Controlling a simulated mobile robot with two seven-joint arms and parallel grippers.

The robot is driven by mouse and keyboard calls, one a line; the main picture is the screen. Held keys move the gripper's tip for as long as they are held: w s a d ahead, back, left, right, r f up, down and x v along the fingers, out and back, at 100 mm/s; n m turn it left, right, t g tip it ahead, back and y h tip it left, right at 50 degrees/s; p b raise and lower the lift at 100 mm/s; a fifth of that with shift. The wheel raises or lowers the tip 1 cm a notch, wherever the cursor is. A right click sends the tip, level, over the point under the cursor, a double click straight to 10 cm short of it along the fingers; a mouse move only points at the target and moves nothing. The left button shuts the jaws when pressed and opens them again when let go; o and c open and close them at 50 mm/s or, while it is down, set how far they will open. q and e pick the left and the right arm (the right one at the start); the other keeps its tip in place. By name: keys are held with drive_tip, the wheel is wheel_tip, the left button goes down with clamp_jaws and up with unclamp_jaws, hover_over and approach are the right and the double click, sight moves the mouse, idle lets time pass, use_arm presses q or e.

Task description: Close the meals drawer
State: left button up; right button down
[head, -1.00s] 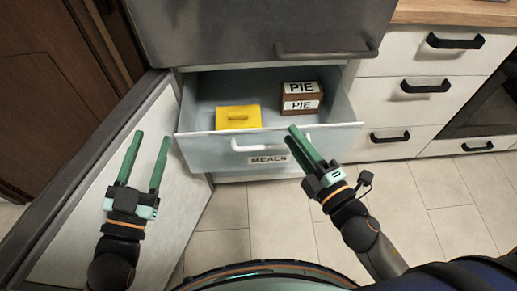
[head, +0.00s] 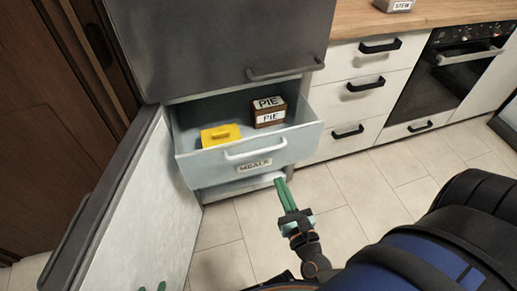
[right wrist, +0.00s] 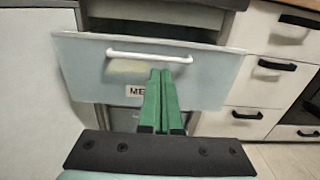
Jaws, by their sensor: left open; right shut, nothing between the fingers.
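The pale blue meals drawer (head: 215,165) is pulled out below a grey door, with a white handle (head: 255,147) and a MEALS label on its front. A yellow box (head: 220,136) and a brown box labelled PIE (head: 270,116) are inside. My right gripper (head: 280,183) is shut and empty, in front of the drawer and below its handle in the head view. In the right wrist view its fingertips (right wrist: 161,73) overlap the drawer front (right wrist: 215,85) just under the handle; contact cannot be told. Only the fingertips of my open left gripper (head: 152,288) show at the bottom edge.
An open door panel (head: 150,205) stands left of the drawer. White drawers with black handles (head: 352,87) and an oven (head: 450,75) are to the right. A tin labelled STEW (head: 394,5) is on the wooden counter (head: 350,18). The tiled floor is clear.

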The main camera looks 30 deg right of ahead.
sight(261, 139)
drive_tip(key=x, duration=1.2)
drive_tip(key=shift+w, duration=0.25)
drive_tip(key=shift+w+d, duration=0.2)
drive_tip(key=shift+w, duration=0.4)
